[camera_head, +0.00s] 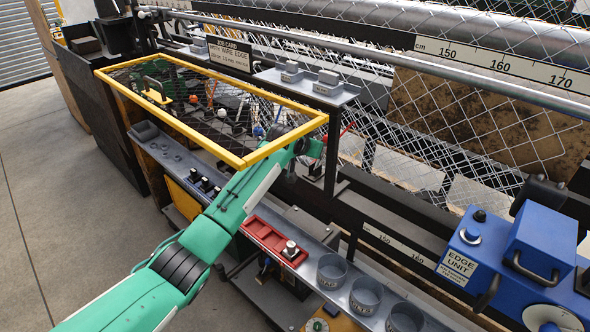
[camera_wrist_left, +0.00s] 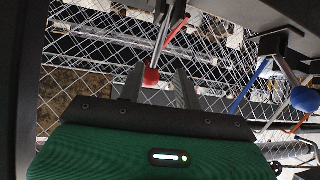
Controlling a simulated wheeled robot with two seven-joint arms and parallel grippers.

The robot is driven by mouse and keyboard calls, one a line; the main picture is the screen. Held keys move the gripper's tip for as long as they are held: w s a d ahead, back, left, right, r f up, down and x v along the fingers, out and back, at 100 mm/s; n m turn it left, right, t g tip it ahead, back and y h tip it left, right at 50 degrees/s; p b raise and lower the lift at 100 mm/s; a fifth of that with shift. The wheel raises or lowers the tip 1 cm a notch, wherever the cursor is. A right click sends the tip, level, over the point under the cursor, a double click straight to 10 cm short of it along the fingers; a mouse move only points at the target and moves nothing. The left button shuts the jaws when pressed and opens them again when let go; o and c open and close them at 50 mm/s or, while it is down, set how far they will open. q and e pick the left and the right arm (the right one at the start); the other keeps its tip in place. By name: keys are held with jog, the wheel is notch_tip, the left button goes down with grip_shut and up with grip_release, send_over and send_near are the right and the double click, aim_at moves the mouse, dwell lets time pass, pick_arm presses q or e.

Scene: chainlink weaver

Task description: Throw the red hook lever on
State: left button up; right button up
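In the left wrist view a red ball knob (camera_wrist_left: 151,76) sits on the end of a grey rod, between the tips of my left gripper (camera_wrist_left: 158,82). The fingers are apart, with a visible gap on the right side of the knob; contact cannot be told. A red bar (camera_wrist_left: 178,30) shows behind the rod. In the head view my green left arm reaches under the yellow-framed mesh guard, and its fingers are hidden. A red rod (camera_head: 346,131) shows just right of the wrist. My right gripper is in neither view.
The yellow mesh guard frame (camera_head: 283,138) lies over the wrist. A blue-ball lever (camera_wrist_left: 305,99) stands right of the gripper. A red tray (camera_head: 262,232), metal cups (camera_head: 332,270) and the blue edge unit (camera_head: 513,255) lie rightward.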

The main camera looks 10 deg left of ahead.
pick_arm(q)
jog(key=s+a+b, duration=0.2)
jog(key=s+a, duration=0.3)
jog(key=s, duration=0.6)
jog(key=shift+b, duration=0.4)
